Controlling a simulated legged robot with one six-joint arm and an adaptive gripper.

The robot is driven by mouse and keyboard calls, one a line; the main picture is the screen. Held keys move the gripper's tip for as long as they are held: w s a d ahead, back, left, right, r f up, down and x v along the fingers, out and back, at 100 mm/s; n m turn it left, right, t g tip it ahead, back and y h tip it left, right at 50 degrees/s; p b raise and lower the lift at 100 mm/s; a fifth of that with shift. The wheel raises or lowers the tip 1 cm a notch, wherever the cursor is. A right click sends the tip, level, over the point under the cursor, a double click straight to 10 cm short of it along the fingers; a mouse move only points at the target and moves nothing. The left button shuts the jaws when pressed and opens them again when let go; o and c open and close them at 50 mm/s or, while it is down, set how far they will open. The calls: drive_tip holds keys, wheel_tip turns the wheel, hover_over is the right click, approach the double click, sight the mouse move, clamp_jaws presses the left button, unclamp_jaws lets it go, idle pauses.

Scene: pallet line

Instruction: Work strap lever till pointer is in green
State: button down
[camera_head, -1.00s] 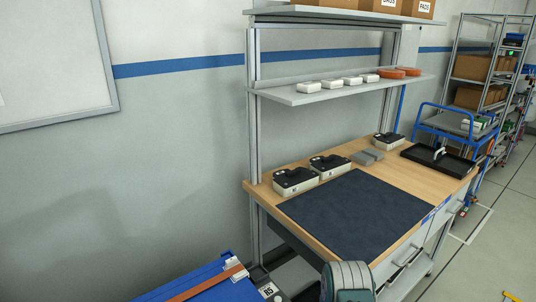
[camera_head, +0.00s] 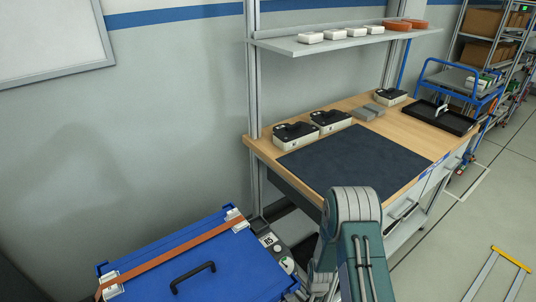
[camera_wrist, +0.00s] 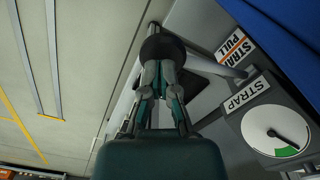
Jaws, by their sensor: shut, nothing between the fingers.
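In the wrist view my gripper (camera_wrist: 164,68) is shut, with its fingertips at a round black knob (camera_wrist: 161,44); whether they touch it is unclear. A grey lever rod (camera_wrist: 215,66) runs from beside the knob toward the STRAP plate (camera_wrist: 246,93). The white round gauge (camera_wrist: 270,126) has a dark pointer and a green sector at its lower edge. The pointer slants down right, its tip close to the green's right end; I cannot tell if it is inside. In the head view an orange strap (camera_head: 180,254) crosses a blue lid (camera_head: 225,262).
A STRAP PULL label (camera_wrist: 236,45) is beside the rod. In the head view a workbench with a dark mat (camera_head: 350,158) stands behind my arm, holding several black-topped boxes (camera_head: 331,122). Open floor (camera_head: 450,240) lies to the right, with a yellow-ended frame (camera_head: 511,258).

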idle(0.3)
drive_tip(key=shift+r, duration=2.5)
